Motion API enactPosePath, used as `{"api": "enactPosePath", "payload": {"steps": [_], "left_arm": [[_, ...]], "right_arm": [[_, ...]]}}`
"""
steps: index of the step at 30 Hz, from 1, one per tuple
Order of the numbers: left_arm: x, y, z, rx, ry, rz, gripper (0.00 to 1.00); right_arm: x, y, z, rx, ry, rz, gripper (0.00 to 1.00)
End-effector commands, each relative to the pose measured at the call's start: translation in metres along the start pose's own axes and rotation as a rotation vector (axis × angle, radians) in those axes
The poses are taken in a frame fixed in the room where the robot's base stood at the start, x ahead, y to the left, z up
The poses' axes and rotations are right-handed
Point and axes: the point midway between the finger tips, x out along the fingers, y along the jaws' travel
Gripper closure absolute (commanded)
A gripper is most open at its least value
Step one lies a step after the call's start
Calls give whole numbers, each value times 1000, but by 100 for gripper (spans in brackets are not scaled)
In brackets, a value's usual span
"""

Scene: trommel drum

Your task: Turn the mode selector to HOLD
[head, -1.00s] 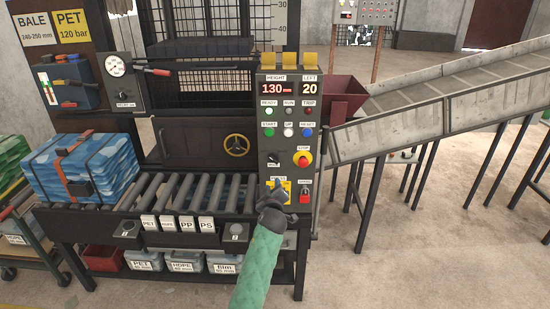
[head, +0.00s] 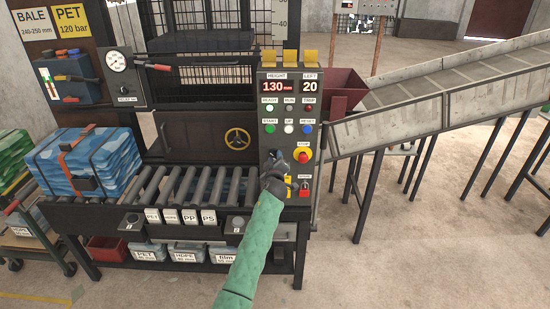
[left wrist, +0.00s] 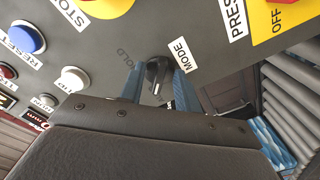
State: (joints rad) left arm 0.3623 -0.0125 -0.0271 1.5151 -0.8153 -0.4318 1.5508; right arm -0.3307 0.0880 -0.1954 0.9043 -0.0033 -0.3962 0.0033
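The mode selector is a black knob (left wrist: 158,75) on the dark control panel (left wrist: 215,60), with a MODE label on one side and HOLD lettering beside it in the left wrist view. My left gripper (left wrist: 157,80) is open, with one blue finger on each side of the knob; a small gap shows, so it does not look clamped. In the head view my left gripper (head: 274,163) is in front of the panel's lower left part and mostly hides the knob. The knob's exact pointing direction is hard to read. My right gripper is not in view.
The red STOP button (head: 303,155) is just right of my gripper. Reset and other push buttons (head: 308,127) sit above. A roller table (head: 190,185) lies to the left.

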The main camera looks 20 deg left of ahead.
Motion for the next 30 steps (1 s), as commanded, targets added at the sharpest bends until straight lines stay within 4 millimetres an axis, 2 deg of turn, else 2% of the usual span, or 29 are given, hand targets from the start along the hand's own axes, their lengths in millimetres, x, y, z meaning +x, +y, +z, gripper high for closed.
{"api": "enactPosePath", "payload": {"steps": [8, 13, 14, 26, 29, 30], "left_arm": [[1, 0, 0, 0, 0, 0, 67], [1, 0, 0, 0, 0, 0, 99], [1, 0, 0, 0, 0, 0, 100], [1, -2, 2, 50, 0, 0, 100], [1, -3, 2, 99, 0, 0, 100], [1, -3, 2, 125, 0, 0, 100]], "right_arm": [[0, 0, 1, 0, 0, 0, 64], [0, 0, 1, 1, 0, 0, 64], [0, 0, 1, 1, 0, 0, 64], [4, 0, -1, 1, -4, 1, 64], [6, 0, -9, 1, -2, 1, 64], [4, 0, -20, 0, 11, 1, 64]]}}
